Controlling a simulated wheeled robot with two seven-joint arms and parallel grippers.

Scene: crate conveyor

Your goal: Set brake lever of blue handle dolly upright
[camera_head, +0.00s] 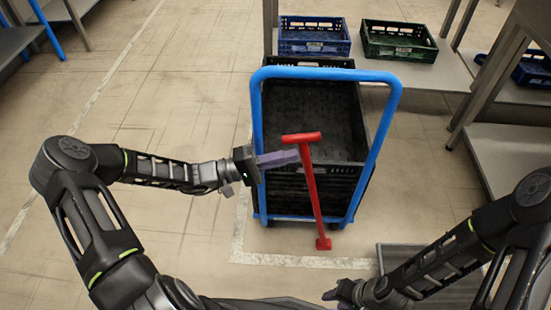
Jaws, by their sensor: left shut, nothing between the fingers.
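The dolly has a blue handle (325,73), a tall tube frame standing at its near side. A red brake lever (311,190) with a T-shaped top rises in front of the handle from a small red foot near the floor. In the picture it leans slightly left towards its top. My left gripper (294,157) is shut and empty, its fingertips just left of the lever below the T-bar; I cannot tell whether they touch it. My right gripper (332,294) is low at the bottom of the picture, away from the lever; its fingers are too small to read.
Black crates (335,155) are stacked on the dolly behind the handle. A blue crate (313,47) and a green crate (402,52) sit on a low surface at the back. Metal tables (508,140) stand at the right. The floor (150,70) to the left is clear.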

